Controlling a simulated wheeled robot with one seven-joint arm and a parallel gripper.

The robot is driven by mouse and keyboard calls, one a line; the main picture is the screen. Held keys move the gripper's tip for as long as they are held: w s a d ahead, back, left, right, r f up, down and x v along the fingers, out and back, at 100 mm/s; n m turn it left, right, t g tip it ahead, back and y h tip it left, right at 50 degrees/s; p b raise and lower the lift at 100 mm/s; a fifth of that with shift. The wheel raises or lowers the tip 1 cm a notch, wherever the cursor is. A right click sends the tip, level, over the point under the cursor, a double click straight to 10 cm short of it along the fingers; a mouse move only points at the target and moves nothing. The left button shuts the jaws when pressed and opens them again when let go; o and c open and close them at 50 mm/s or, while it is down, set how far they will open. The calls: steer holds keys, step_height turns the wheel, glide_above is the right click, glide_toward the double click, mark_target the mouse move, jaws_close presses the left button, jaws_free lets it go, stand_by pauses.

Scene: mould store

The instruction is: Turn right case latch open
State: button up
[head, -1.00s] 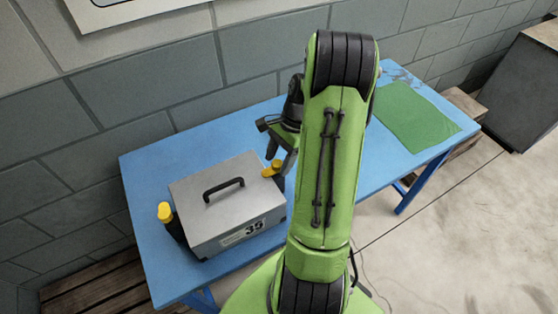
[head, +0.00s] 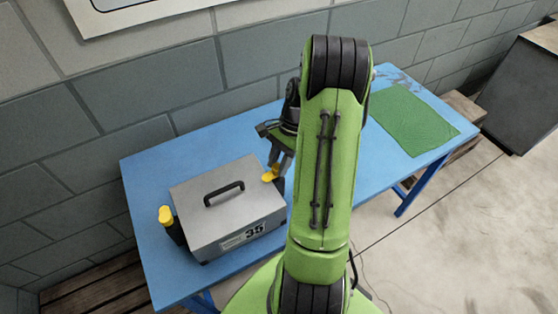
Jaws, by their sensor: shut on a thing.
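The grey case (head: 222,222) with a black top handle and the number 35 on its front sits on the blue table. The right latch (head: 270,175) is a yellow piece at the case's right side. My gripper (head: 276,170) is at this latch, coming from above and behind, and is shut on it. My arm hides part of the case's right side and the space beside it. The left latch (head: 166,215), with a yellow top and dark body, stands at the case's left side, clear of my gripper.
The blue table (head: 148,180) stands along a grey block wall. A green mat (head: 412,120) lies on its right part. Bare table top lies left of and behind the case. A dark cabinet (head: 522,95) stands at the far right.

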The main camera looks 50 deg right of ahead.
steer(key=n+p, duration=0.1)
steer(key=n, duration=0.1)
steer(key=n+g, duration=0.1)
steer(key=n, duration=0.1)
steer(key=shift+w+r+g+p, duration=0.1)
steer(key=shift+w+g+p, duration=0.05)
steer(key=shift+g+p, duration=0.2)
steer(key=n, duration=0.2)
steer(key=n+g+h, duration=0.1)
steer(key=n, duration=0.1)
steer(key=shift+w+a+n+g, duration=0.1)
steer(key=shift+n+g, duration=0.15)
steer(key=shift+n, duration=0.15)
steer(key=n, duration=0.2)
steer(key=n+g+h, duration=0.1)
steer(key=n, duration=0.1)
steer(key=shift+w+a+h+p, duration=0.1)
steer(key=shift+h+p, duration=0.2)
steer(key=shift+p, duration=0.05)
steer(key=shift+n+h+p, duration=0.3)
steer(key=shift+n+h, duration=0.4)
steer(key=shift+n, duration=1.4)
steer(key=shift+a, duration=0.1)
steer(key=o, duration=1)
steer(key=shift+o, duration=0.2)
